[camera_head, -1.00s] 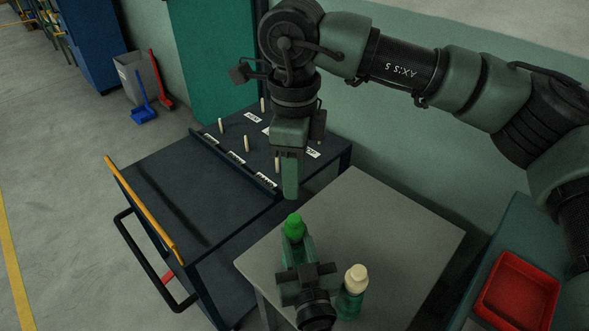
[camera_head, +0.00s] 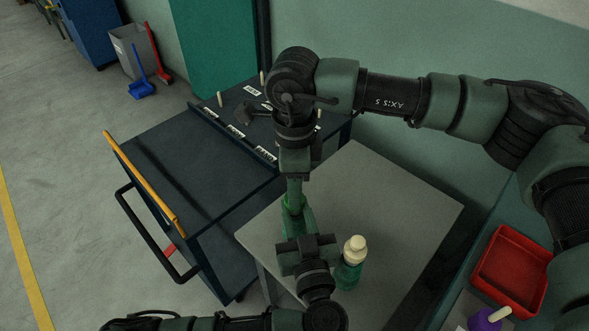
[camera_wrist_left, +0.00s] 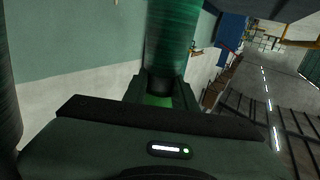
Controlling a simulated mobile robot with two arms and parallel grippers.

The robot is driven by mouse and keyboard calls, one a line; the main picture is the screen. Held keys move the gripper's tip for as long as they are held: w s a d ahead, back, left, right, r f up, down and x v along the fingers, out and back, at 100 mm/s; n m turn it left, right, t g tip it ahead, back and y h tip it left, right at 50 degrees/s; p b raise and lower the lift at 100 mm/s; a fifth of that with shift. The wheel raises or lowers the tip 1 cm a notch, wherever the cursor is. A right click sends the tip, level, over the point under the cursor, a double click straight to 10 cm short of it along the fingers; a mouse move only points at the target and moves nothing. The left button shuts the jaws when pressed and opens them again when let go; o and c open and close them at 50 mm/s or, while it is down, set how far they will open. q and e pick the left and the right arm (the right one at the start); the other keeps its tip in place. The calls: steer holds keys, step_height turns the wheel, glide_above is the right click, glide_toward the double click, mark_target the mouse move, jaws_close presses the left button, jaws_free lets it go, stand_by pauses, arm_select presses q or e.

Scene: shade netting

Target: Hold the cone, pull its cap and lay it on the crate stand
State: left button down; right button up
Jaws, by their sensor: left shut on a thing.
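My left gripper (camera_head: 298,222) is shut on a green cone-like piece (camera_head: 292,203) above the near side of the grey table. In the left wrist view, a tall dark-green column (camera_wrist_left: 171,40) with fine stripes rises beyond the left fingers (camera_wrist_left: 160,94), with a brighter green patch between them. My right gripper (camera_head: 294,190) points down directly over the held piece's bright green top, which it largely covers. I cannot tell whether the right fingers are closed on that top. A second teal piece (camera_head: 347,275) with a cream cap (camera_head: 355,246) stands upright to the right.
The grey table (camera_head: 400,205) is mostly clear on its far and right side. A dark trolley (camera_head: 180,160) with an orange handle and a rear panel of pale pegs and labels stands left. A red tray (camera_head: 512,268) and a purple piece (camera_head: 488,318) are at right.

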steer(key=shift+f, duration=0.35)
jaws_close()
steer(key=shift+r, duration=0.2)
stand_by(0.6)
steer(key=shift+r, duration=0.95)
steer(key=shift+r, duration=2.05)
arm_select(q)
steer(key=c, duration=1.1)
jaws_free()
